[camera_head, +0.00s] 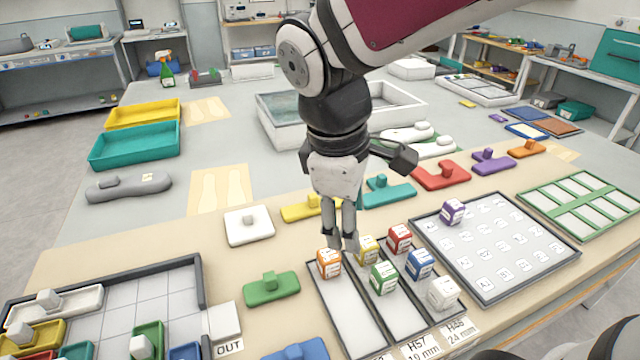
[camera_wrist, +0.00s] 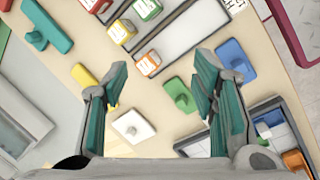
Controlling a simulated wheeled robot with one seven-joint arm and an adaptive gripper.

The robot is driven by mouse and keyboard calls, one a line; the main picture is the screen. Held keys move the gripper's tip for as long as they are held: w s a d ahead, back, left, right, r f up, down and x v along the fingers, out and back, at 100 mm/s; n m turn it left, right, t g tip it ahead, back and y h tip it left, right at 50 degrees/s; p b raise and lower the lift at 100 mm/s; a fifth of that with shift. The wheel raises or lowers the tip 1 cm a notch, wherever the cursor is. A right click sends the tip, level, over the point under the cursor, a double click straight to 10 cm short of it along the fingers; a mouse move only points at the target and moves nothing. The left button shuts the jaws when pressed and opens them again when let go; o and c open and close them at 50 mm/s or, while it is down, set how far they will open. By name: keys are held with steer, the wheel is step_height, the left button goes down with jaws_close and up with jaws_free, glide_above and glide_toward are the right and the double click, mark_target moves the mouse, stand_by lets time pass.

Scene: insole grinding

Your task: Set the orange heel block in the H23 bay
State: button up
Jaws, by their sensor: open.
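The orange heel block (camera_head: 328,264), a small cube with white labelled faces, sits upright at the far end of the leftmost bay (camera_head: 345,305) of the dark-rimmed tray. That bay's label is cut off at the picture's bottom, so I cannot read H23. My gripper (camera_head: 342,242) points down just behind and above the block. In the wrist view, my gripper (camera_wrist: 162,62) has its fingers spread wide with nothing held. The orange block (camera_wrist: 148,64) shows between and beyond the fingertips, apart from them.
Yellow (camera_head: 368,250), green (camera_head: 383,277), red (camera_head: 399,238), blue (camera_head: 420,264) and white (camera_head: 443,293) blocks crowd the other bays. A purple block (camera_head: 453,211) stands on the marked board (camera_head: 500,285). A green knobbed pad (camera_head: 272,288) lies left of the tray.

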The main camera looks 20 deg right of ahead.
steer(key=s+r+m+t+y, duration=0.2)
steer(key=s+m, duration=0.7)
steer(key=s, duration=0.1)
steer(key=shift+d+r+m+t, duration=0.2)
steer(key=shift+d+m+t, duration=0.1)
steer(key=shift+d+m, duration=0.15)
steer(key=shift+s+r, duration=0.1)
